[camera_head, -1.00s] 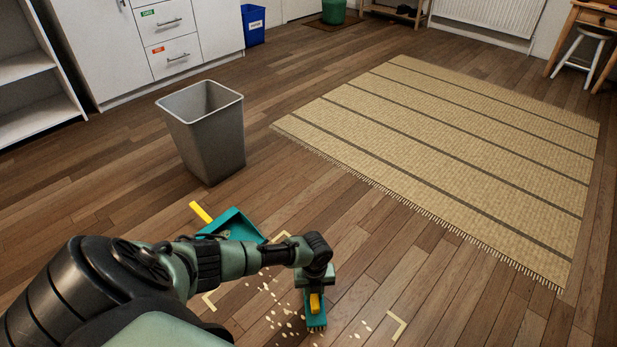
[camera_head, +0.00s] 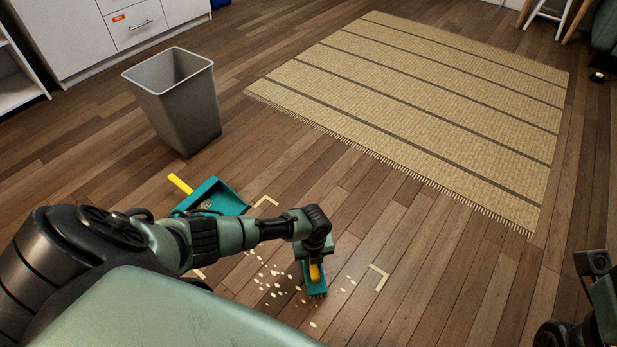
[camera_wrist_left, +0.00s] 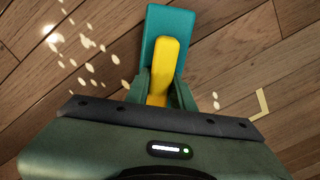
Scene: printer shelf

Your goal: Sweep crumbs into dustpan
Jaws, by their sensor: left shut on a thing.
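My left gripper (camera_head: 313,257) is shut on the yellow handle of a teal hand brush (camera_head: 315,286), which is held head down at the floor. The left wrist view also shows the brush (camera_wrist_left: 172,24) and its handle (camera_wrist_left: 167,62) between the fingers. Pale crumbs (camera_head: 272,276) lie scattered left of the brush, with a few to its right. The teal dustpan (camera_head: 226,196) with a yellow handle (camera_head: 180,184) lies farther back and left, with some crumbs in it. My left arm hides part of it. My right gripper is not visible; only parts of my right arm show at the right edge.
A grey bin (camera_head: 178,105) stands behind the dustpan. A striped tan rug (camera_head: 415,108) covers the floor behind and to the right. Pale corner marks (camera_head: 380,278) lie on the floor around the crumbs. White cabinets (camera_head: 70,35) are at the back left. Floor right of the brush is mostly clear.

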